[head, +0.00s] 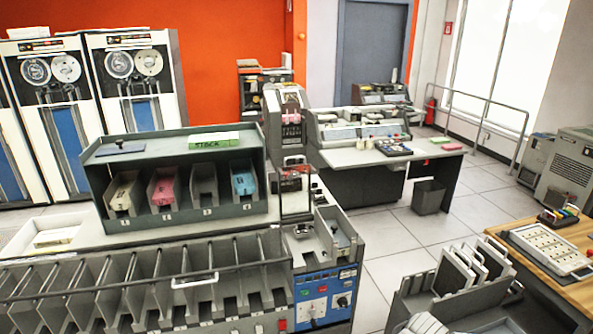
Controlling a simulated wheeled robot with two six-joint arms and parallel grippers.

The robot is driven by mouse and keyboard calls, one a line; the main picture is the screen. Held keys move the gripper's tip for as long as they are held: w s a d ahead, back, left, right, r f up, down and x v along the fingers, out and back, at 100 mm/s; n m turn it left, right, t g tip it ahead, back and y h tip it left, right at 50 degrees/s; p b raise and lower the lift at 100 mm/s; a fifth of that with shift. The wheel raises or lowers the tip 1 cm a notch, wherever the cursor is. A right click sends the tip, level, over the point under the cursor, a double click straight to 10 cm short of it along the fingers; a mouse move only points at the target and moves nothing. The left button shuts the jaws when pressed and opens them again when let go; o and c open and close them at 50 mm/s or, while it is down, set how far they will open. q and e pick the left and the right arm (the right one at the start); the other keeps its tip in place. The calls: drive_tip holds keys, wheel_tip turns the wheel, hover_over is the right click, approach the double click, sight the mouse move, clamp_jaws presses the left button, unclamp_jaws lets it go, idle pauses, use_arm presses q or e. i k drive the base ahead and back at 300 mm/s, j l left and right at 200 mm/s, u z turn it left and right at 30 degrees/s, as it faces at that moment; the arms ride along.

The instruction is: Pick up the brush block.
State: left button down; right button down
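I cannot pick out the brush block with certainty. A small dark flat piece with a knob (120,148) lies on top of the grey card rack (185,219), at its left end. Small dark parts (303,230) lie on the grey ledge of the sorting machine (318,262), right of the rack; they are too small to identify. Neither of my grippers is in view.
The rack holds card trays and a green STOCK box (214,140) on top. Slanted sorter pockets (130,285) fill the lower left. A wooden table (577,290) stands at right, a grey desk (350,158) behind. Tiled floor (405,235) lies free between them.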

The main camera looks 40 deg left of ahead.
sight(301, 228)
drive_tip(key=u, duration=1.55)
drive_tip(key=i+l, duration=0.1)
drive_tip(key=i, duration=0.4)
